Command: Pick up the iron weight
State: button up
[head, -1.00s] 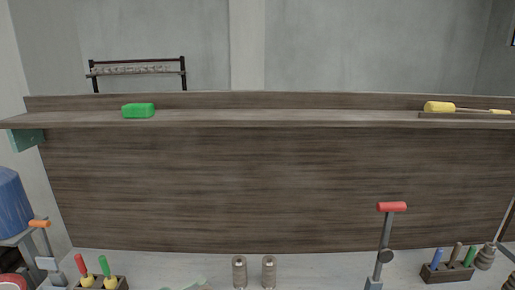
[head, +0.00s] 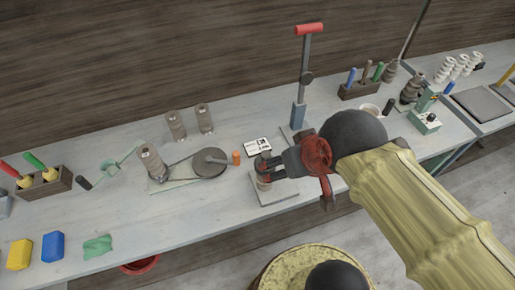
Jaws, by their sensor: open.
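My gripper (head: 268,166) reaches in from the right over the front of the bench, its dark fingers open. A small brown-grey upright piece (head: 263,182) stands at the fingertips on a pale flat plate (head: 279,194); it may be the iron weight, but the fingers partly cover it. I cannot tell whether the fingers touch it. A dark grey disc (head: 210,162) lies on a pale green base to the left of the gripper.
Brown-grey spools (head: 176,126) stand behind the disc. An orange cylinder (head: 236,158) and a white card (head: 257,147) lie near my gripper. A tall red-handled post (head: 304,75) rises behind it.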

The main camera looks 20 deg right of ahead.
aim_at(265, 153)
jog(key=k+z, duration=0.1)
jog(key=z, duration=1.4)
jog(key=k+j+u, duration=0.1)
jog(key=u, duration=0.25)
jog(key=k+j+u, duration=0.1)
jog(key=u, duration=0.2)
jog(key=j+u, duration=0.35)
jog(key=k+l, duration=0.05)
